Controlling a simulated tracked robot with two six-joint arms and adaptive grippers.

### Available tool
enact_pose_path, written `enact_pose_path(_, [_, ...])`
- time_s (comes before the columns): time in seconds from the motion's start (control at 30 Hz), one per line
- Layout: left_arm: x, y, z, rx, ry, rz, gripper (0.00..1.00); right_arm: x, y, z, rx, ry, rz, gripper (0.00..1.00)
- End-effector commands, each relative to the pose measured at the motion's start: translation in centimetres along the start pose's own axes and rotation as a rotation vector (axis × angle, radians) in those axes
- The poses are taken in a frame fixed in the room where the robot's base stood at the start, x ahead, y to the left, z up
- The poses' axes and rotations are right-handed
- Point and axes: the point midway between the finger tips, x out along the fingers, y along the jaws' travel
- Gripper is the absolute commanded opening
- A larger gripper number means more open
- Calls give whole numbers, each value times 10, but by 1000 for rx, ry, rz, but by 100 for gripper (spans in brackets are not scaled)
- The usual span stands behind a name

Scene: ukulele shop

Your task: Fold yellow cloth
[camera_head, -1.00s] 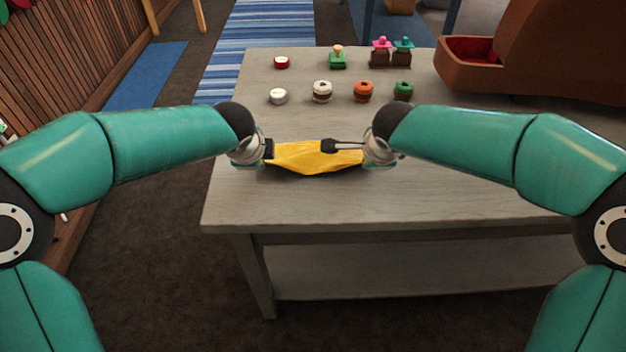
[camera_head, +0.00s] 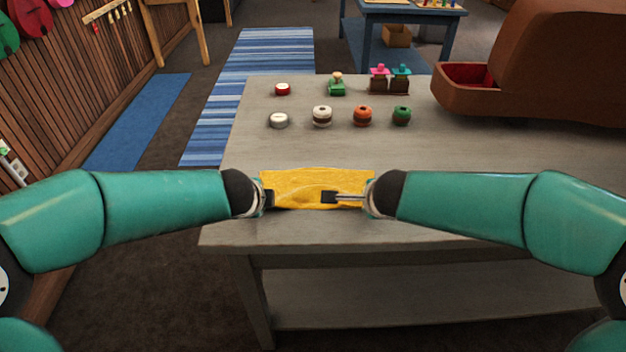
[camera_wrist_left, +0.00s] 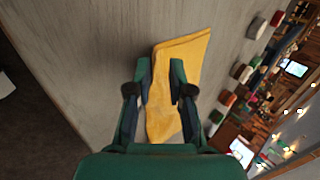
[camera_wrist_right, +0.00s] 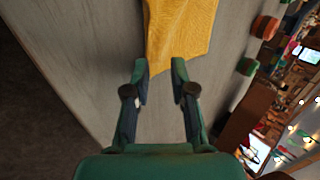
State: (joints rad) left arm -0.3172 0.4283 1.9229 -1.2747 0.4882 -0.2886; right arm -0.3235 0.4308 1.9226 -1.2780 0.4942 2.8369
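The yellow cloth (camera_head: 300,178) lies on the grey wooden table near its front edge. It is roughly rectangular, with a raised crease or fold across its front part. My left gripper (camera_head: 270,198) is at its left end. In the left wrist view the fingers (camera_wrist_left: 161,80) stand apart, with cloth (camera_wrist_left: 185,55) showing between and beyond them. My right gripper (camera_head: 330,197) reaches over the cloth's front right part. In the right wrist view its fingers (camera_wrist_right: 159,80) are apart, and the cloth (camera_wrist_right: 180,30) shows at and beyond the fingertips. I cannot tell whether either gripper touches it.
Behind the cloth stand several small round items, among them a white one (camera_head: 279,121), an orange one (camera_head: 362,116) and a green one (camera_head: 401,116). A brown case with red lining (camera_head: 475,95) stands at right. The table (camera_head: 240,170) is bare around the cloth.

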Motion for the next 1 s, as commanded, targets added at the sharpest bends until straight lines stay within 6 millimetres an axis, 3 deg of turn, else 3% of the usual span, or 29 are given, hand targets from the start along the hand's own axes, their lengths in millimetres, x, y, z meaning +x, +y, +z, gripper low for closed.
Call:
enact_pose_path(0.03, [0,0,0,0,0,0,34,0,0,0,0,0,0,38])
enact_pose_path(0.1, [0,0,0,0,0,0,46,0,0,0,0,0,0,46])
enact_pose_path(0.47, [-7,-3,0,-2,0,-3,46,-7,-3,0,-1,0,-3,46])
enact_pose_path(1.0, [-90,-13,0,-2,1,-4,46,-90,-13,1,0,-2,-3,46])
